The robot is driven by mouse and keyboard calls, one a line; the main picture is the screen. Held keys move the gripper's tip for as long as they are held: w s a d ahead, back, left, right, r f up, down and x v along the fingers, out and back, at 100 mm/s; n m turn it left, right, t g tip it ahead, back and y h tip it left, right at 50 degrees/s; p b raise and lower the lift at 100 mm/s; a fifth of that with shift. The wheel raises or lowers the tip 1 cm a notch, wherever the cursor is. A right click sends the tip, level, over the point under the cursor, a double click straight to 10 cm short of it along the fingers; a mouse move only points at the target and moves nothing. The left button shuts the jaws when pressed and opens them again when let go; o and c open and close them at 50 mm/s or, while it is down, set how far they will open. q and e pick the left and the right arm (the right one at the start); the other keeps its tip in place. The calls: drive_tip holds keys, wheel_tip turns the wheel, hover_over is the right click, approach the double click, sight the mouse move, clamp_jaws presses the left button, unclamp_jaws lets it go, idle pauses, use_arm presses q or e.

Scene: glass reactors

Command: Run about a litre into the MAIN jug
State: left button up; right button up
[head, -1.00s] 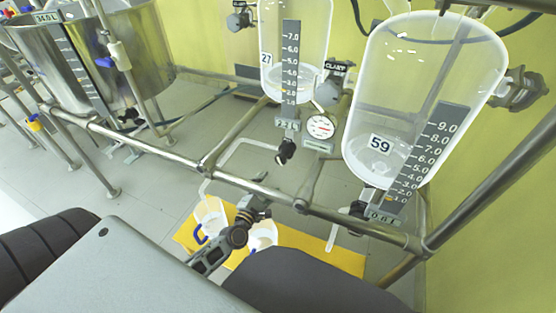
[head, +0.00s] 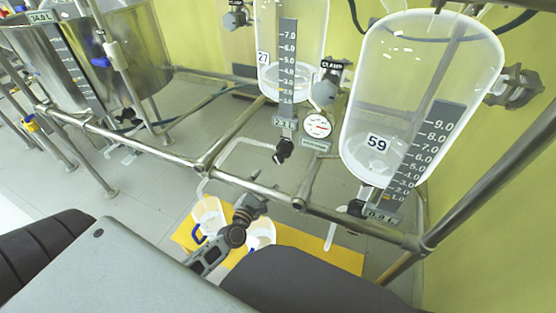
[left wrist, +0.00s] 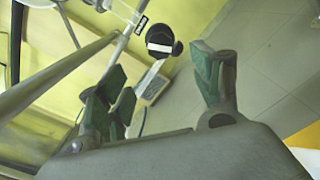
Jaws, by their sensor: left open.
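My left gripper (head: 254,200) is open and empty by the front rail, above the jugs. In the left wrist view its fingers (left wrist: 162,88) stand wide apart, with a black valve knob with a white band (left wrist: 164,44) beyond the gap, not touched. Two clear jugs stand on the floor mat: one with a blue handle (head: 207,214) and one (head: 263,233) partly behind my gripper. I cannot read which is MAIN. Vessel 27 (head: 272,75) has a black outlet valve (head: 284,150) below it. Vessel 59 (head: 375,110) has its own black valve (head: 357,208). My right gripper is not in view.
A yellow mat (head: 330,262) lies under the jugs. A steel rail (head: 150,152) crosses in front of the vessels. A round gauge (head: 318,125) sits between them. Grey floor (head: 140,205) is clear at the left.

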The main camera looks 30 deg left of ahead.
use_arm(q)
drive_tip(key=shift+w, duration=0.2)
approach(277, 161)
drive_tip(key=shift+w, duration=0.95)
drive_tip(key=shift+w+a+r+b, duration=0.1)
drive_tip(key=shift+w+b, duration=0.05)
drive_tip(key=shift+w, duration=0.55)
drive_tip(key=shift+w+r+b, duration=0.1)
drive_tip(key=shift+w+b, duration=0.05)
drive_tip(key=shift+w, duration=0.55)
drive_tip(key=shift+w+a, duration=0.1)
drive_tip(key=shift+w, duration=1.25)
drive_tip(key=shift+w+a+b, duration=0.1)
drive_tip(key=shift+w+b, duration=0.2)
drive_tip(key=shift+w, duration=1.4)
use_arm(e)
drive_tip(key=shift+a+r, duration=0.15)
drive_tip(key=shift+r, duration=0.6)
use_arm(q)
drive_tip(key=shift+c, duration=0.3)
